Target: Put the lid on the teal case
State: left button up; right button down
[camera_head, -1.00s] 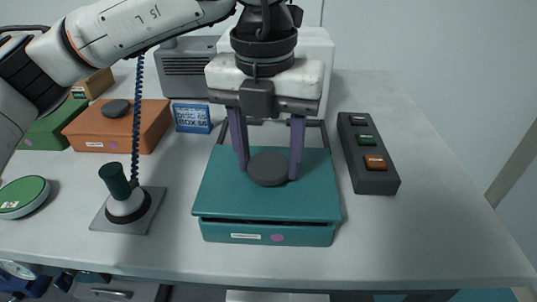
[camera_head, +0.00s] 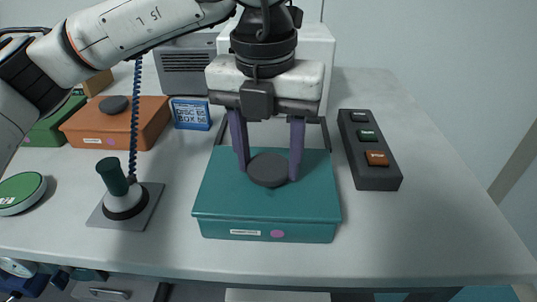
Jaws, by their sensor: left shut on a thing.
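The teal case (camera_head: 310,232) stands on the table in front of me, with a small white label and a pink dot on its front. Its teal lid (camera_head: 225,195) lies over it, and I see no clear gap along the front edge. A dark round knob (camera_head: 268,170) sits in the middle of the lid. My left gripper (camera_head: 268,172) comes down from above, its two purple fingers shut on the knob from both sides. My right gripper is not in view.
A dark box with three buttons (camera_head: 370,150) stands to the right. A joystick on a grey plate (camera_head: 125,195) stands to the left. Behind are an orange case (camera_head: 115,125), a blue box (camera_head: 191,114) and a grey unit.

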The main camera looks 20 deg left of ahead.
pick_arm(q)
jog(key=shift+f+b, duration=0.2)
jog(key=shift+b, duration=0.1)
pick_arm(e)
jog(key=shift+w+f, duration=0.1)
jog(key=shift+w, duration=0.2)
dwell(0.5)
pick_arm(q)
jog(key=o, duration=1.3)
jog(key=shift+c, duration=0.2)
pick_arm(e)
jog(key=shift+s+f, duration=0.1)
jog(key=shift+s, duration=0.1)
pick_arm(q)
notch_tip(320, 180, up, 10)
jog(key=p, duration=0.1)
jog(key=shift+s+r, duration=0.15)
jog(key=shift+s, duration=0.3)
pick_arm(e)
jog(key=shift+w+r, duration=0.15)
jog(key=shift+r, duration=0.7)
